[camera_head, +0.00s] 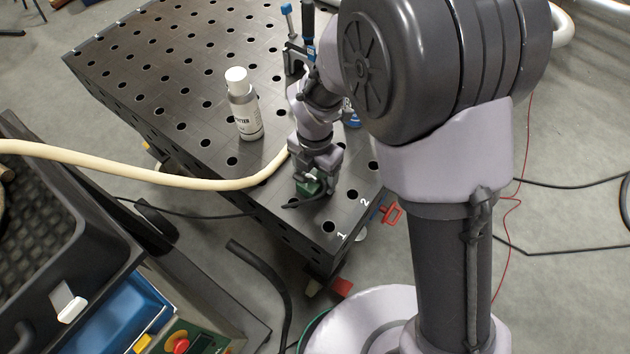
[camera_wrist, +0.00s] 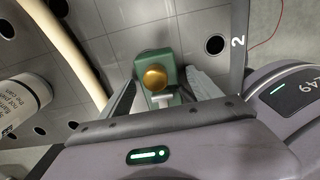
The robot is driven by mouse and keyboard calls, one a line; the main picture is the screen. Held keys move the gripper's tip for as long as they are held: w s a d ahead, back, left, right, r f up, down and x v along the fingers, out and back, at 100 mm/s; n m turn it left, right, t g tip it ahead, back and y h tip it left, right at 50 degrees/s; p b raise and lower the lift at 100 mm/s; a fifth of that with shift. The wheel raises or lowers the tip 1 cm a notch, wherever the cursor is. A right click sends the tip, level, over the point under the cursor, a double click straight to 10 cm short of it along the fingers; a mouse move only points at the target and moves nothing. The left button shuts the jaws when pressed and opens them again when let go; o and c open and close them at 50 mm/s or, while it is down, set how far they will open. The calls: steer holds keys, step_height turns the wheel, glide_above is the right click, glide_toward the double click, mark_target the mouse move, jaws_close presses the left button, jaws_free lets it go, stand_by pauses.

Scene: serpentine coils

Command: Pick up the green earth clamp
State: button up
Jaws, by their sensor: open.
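The green earth clamp (camera_head: 308,187) sits on the dark perforated welding table (camera_head: 165,80) near its front corner, by the marks 1 and 2. A black cable end lies beside it. In the wrist view the green clamp (camera_wrist: 158,72) shows a round brass knob on top. My gripper (camera_head: 316,180) is right over the clamp, pointing down. Its fingers are open, one on each side of the clamp in the wrist view (camera_wrist: 160,95). My wrist housing hides the lower part of the clamp, and I cannot tell whether the fingers touch it.
A white-capped spray bottle (camera_head: 243,105) stands on the table left of my gripper. A thick cream hose (camera_head: 150,172) runs across to the arm. Blue clamps (camera_head: 292,45) stand behind. A dark cart with blue drawer (camera_head: 115,312) is at lower left.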

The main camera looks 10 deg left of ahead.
jaws_close()
stand_by(0.3)
